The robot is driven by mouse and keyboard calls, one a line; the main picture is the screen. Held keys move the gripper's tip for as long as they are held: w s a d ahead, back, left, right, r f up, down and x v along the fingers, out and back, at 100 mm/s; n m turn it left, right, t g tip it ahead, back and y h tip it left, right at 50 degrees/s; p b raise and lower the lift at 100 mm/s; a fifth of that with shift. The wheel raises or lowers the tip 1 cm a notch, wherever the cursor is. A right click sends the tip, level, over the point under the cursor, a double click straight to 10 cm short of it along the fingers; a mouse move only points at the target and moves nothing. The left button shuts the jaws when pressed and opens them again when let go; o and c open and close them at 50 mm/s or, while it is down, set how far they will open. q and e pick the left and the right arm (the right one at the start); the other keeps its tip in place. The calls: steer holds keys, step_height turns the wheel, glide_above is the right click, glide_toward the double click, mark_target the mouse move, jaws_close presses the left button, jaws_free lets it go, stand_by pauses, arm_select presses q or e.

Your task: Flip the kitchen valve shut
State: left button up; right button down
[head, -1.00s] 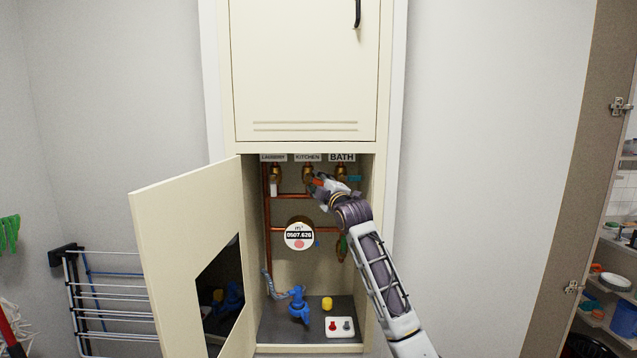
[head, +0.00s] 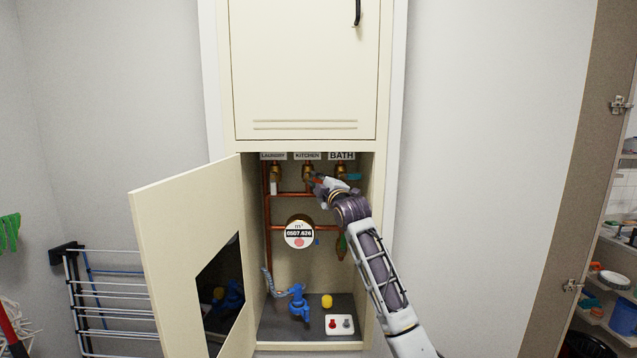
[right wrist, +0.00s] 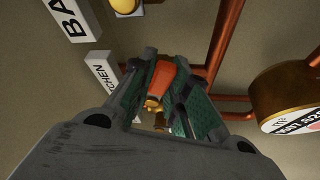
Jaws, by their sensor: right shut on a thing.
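The kitchen valve (head: 308,170) is a brass valve on a copper pipe, under the KITCHEN label (head: 307,156) in the open cabinet. Its orange-red lever (right wrist: 163,77) shows in the right wrist view between the fingers of my right gripper (right wrist: 160,100). In the head view my right gripper (head: 318,183) is at the lever, just below and right of the valve body, and is shut on it. The fingers hide part of the lever, so its exact angle is hard to read. My left gripper is not in view.
The laundry valve (head: 275,172) is to the left and the bath valve (head: 341,170) close to the right. A round meter (head: 299,235) sits below. The cabinet door (head: 185,260) stands open at left. A blue fitting (head: 298,303) and a switch plate (head: 339,325) lie on the cabinet floor.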

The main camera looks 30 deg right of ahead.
steer(key=shift+s+r+n+g+p, duration=0.1)
steer(key=shift+r+n+g+p, duration=0.35)
steer(key=shift+n+p, duration=1.05)
steer(key=shift+r+n+g+y+p, duration=0.35)
steer(key=shift+n+p, duration=0.25)
steer(key=shift+p, duration=1.6)
steer(key=shift+f, duration=0.1)
steer(key=c, duration=1.4)
jaws_free()
steer(key=shift+s+f, duration=0.1)
steer(key=shift+s, duration=0.05)
steer(key=shift+s+a, duration=0.3)
steer(key=shift+s, duration=1.6)
steer(key=shift+s+a, duration=0.3)
steer(key=shift+s, duration=1.6)
steer(key=shift+s+a, duration=0.3)
steer(key=shift+s, duration=1.6)
